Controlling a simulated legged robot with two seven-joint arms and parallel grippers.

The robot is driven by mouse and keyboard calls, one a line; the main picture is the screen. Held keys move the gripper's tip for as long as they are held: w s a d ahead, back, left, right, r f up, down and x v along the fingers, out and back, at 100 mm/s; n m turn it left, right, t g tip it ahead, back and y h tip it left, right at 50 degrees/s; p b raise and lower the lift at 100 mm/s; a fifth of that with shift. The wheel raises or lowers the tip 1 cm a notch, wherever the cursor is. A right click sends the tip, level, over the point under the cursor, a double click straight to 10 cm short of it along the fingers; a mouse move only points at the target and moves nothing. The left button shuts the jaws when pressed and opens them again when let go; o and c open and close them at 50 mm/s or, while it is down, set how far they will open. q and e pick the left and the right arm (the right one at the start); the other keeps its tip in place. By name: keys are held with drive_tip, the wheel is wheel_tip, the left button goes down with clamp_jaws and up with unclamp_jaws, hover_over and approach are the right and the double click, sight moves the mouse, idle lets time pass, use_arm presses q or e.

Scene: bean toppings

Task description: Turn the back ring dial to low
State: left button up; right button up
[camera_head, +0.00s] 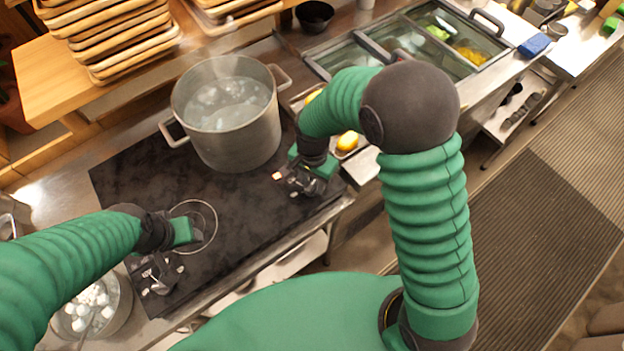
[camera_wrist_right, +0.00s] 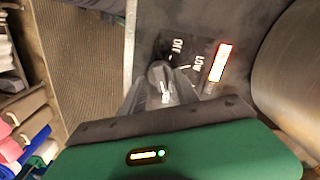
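A dark round dial (camera_wrist_right: 158,72) shows in the right wrist view on a black panel marked OFF and LOW, beside a lit red-white indicator. My right gripper (camera_wrist_right: 163,92) is at this dial, its fingers on either side of the knob. Whether they press on it I cannot tell. In the head view my right gripper (camera_head: 300,180) is low over the right end of the black cooktop (camera_head: 245,205) and hides the dial. My left gripper (camera_head: 160,274) is at the cooktop's left front end; its finger opening is unclear.
A large steel pot (camera_head: 235,148) of bubbling liquid stands on the cooktop's back part. A burner ring (camera_head: 213,240) shows near my left gripper. A pot with white pieces (camera_head: 118,318) is at lower left. Wooden trays (camera_head: 140,65) are stacked behind. Covered food bins (camera_head: 400,45) are at right.

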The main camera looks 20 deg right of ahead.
drive_tip(key=shift+d, duration=0.1)
drive_tip(key=shift+c, duration=0.8)
drive_tip(key=shift+a, duration=0.4)
clamp_jaws()
drive_tip(key=shift+d, duration=0.15)
